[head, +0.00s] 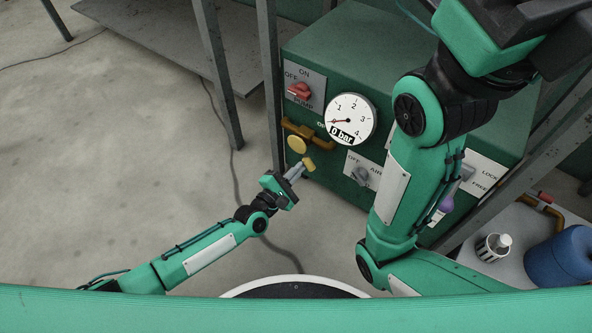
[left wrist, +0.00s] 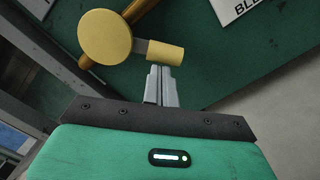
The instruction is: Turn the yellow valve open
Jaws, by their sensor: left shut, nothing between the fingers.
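The yellow valve shows in the head view as a round yellow disc (head: 297,144) with a short yellow grip (head: 309,163) at its lower right. It is on a brass-coloured pipe on the front of a green cabinet. In the left wrist view the disc (left wrist: 104,37) is at upper left, and a grey bar joins it to the yellow grip (left wrist: 164,53). My left gripper (head: 300,168) is shut and empty, its fingertips (left wrist: 161,70) right at the grip's near side. I cannot tell whether they touch. My right gripper is out of view.
The green cabinet (head: 340,45) carries a red pump switch (head: 299,91), a gauge (head: 350,118) reading 0 bar and a grey air switch (head: 362,175). Grey frame posts (head: 218,70) stand at left. My right arm covers the cabinet's right part. A blue container (head: 560,258) is at lower right.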

